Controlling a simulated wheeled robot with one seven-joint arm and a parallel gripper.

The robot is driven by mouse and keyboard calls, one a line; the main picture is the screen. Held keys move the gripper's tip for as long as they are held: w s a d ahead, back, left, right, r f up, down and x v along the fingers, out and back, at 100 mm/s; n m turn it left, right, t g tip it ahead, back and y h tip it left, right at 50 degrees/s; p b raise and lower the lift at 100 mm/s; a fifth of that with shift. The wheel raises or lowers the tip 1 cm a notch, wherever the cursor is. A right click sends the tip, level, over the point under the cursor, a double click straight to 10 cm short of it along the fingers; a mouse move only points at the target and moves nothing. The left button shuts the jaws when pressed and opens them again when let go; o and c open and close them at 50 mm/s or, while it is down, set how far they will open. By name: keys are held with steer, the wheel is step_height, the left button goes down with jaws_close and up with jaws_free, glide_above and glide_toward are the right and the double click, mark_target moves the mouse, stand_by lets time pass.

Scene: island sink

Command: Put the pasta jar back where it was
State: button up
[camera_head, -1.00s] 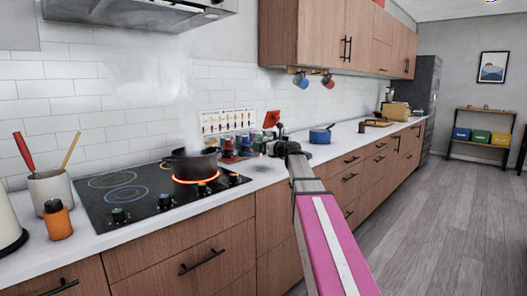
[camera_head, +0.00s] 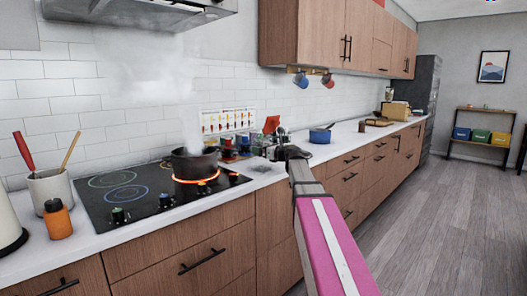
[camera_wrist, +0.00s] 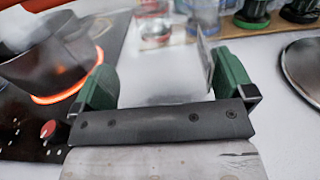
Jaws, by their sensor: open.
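My gripper (camera_head: 270,149) is low over the white counter, just right of the cooktop. In the wrist view its two green fingers (camera_wrist: 165,82) are spread open. A pale, thin-edged upright shape (camera_wrist: 206,62) shows near the right finger; I cannot tell what it is. Clear glass containers (camera_wrist: 155,24) stand beyond the fingers at the top of the wrist view. I cannot tell whether one of them is the pasta jar, and no pasta is clearly visible. A small red-orange piece (camera_head: 271,124) shows just above my gripper in the head view.
A dark steaming pot (camera_head: 194,164) stands on a glowing burner, close left of my gripper. Small spice jars (camera_head: 228,148) stand behind it near the wall. A blue pan (camera_head: 320,136) is farther right. A utensil crock (camera_head: 50,190) and orange bottle (camera_head: 57,219) stand left.

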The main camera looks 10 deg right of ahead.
steer(key=v, duration=1.1)
steer(key=shift+s+d, duration=0.15)
steer(key=shift+s, duration=0.15)
